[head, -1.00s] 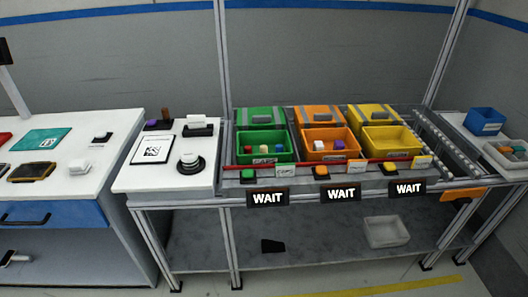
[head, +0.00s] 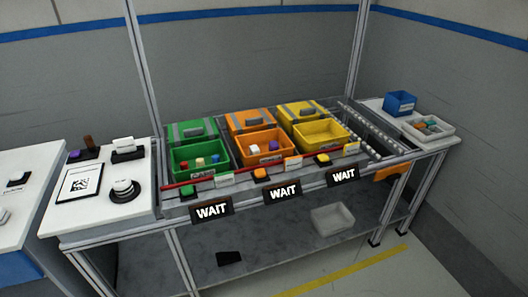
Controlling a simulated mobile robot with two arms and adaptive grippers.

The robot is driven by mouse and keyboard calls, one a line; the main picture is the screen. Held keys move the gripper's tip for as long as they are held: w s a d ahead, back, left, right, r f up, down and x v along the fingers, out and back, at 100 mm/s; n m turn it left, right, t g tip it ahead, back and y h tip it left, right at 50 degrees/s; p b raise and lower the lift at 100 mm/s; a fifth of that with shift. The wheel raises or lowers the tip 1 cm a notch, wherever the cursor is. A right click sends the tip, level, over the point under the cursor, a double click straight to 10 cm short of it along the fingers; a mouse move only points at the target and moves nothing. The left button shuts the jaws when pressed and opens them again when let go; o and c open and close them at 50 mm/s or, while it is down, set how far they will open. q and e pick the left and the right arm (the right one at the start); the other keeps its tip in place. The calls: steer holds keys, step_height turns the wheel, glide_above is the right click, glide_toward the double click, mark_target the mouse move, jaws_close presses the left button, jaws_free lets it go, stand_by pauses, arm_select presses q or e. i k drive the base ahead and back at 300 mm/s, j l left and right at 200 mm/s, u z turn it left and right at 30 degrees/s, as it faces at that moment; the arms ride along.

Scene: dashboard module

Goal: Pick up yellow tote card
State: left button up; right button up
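The yellow tote (head: 322,133) stands at the right of three totes on the conveyor bench, with its lid part raised behind it. It looks empty. A small pale card (head: 351,149) stands at its front edge, right of a yellow button (head: 322,159). The print on the card is too small to read. The orange tote (head: 264,147) holds a few small blocks and has a similar card (head: 293,163). The green tote (head: 200,161) holds several blocks and has another card (head: 224,180). Neither of my grippers is in view.
Three black WAIT signs hang along the bench's front edge, one (head: 343,177) near the yellow tote. A blue bin (head: 400,103) and a white tray (head: 428,127) stand at the right. A grey bin (head: 333,217) sits on the lower shelf. Floor in front is clear.

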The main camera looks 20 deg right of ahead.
mark_target(351, 150)
steer(key=z, duration=1.3)
